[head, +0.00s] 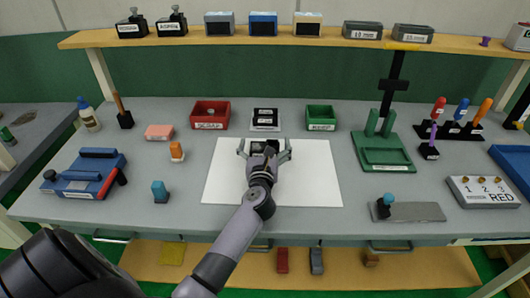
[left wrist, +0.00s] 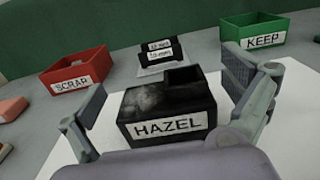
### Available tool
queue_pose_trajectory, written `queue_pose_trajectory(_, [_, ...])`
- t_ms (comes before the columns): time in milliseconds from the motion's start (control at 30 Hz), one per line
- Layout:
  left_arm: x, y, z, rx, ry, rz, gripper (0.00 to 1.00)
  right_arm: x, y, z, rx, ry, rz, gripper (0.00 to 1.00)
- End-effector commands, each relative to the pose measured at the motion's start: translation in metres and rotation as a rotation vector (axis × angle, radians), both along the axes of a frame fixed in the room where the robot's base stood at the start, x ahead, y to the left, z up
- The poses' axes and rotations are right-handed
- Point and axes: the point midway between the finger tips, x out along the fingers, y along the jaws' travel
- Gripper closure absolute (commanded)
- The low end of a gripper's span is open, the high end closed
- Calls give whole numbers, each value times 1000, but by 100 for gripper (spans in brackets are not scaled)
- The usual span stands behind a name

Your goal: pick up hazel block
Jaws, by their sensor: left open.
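The hazel block is a dark, scuffed block (left wrist: 165,105) with a white HAZEL label on its near face and a square notch at its upper right. It lies on the white sheet (head: 225,185). My left gripper (head: 265,150) is open, with one finger on each side of the block. In the left wrist view the fingers (left wrist: 168,100) stand apart from the block's sides, with a gap showing. In the head view the gripper and arm hide most of the block. My right gripper is not in view.
Behind the sheet stand a red SCRAP bin (head: 209,126), a small labelled black stand (head: 265,128) and a green KEEP bin (head: 321,126). A blue device (head: 90,160) is at left, a green fixture (head: 385,165) at right. The sheet around the block is clear.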

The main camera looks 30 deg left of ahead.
Motion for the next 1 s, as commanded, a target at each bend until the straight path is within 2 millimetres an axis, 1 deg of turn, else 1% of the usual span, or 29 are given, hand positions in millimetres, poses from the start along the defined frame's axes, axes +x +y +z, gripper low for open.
queue_pose_trajectory(33, [0,0,0,0,0,0,6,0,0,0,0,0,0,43])
queue_pose_trajectory(67, [0,0,0,0,0,0,8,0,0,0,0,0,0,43])
queue_pose_trajectory(1000, [0,0,0,0,0,0,71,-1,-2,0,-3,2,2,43])
